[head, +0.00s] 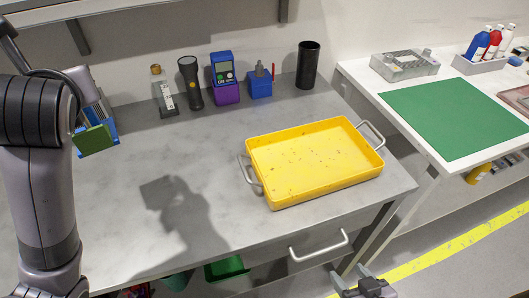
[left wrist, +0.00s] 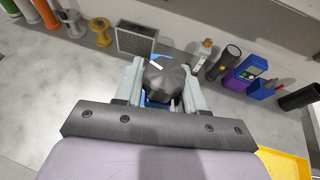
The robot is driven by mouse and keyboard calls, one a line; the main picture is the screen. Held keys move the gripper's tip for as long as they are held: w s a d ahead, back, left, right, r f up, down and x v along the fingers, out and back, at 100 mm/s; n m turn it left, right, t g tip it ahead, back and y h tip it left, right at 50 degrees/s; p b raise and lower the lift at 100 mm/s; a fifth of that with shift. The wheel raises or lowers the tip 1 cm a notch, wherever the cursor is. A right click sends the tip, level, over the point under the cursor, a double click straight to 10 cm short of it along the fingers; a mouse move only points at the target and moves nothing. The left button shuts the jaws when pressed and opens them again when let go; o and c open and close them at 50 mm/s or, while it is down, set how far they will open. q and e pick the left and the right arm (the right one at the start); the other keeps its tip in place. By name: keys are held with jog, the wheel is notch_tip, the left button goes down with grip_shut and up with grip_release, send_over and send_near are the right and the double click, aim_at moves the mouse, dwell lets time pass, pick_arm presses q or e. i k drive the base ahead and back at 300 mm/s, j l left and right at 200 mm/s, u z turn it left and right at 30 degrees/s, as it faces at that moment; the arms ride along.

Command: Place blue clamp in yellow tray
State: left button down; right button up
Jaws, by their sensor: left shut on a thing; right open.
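The yellow tray (head: 318,190) lies on the grey bench in the head view, with a grey handle at each end and an empty floor. Its corner also shows at lower right in the left wrist view (left wrist: 283,163). My left gripper (left wrist: 158,86) is shut on the blue clamp. The clamp's dark faceted knob (left wrist: 165,78) stands between the fingers, with a little blue beside it. Most of the clamp's body is hidden. My left arm fills the left of the head view, where its grip is not clear. My right gripper (head: 366,288) is open and empty at the bottom edge.
Along the wall stand a bottle (head: 163,92), a torch (head: 191,84), a blue-purple meter (head: 224,80), a similar blue device (head: 260,82) and a black cylinder (head: 307,66). A side table holds a green mat (head: 455,115). The bench left of the tray is clear.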

aim_at(312, 162)
jog(key=i+l+z, duration=0.1)
jog(key=l, duration=0.25)
jog(key=i+l+z, duration=0.15)
jog(key=l, duration=0.2)
jog(key=l+z, duration=0.1)
jog(key=l, duration=0.2)
jog(key=i+l+z, duration=0.15)
jog(key=l, duration=0.2)
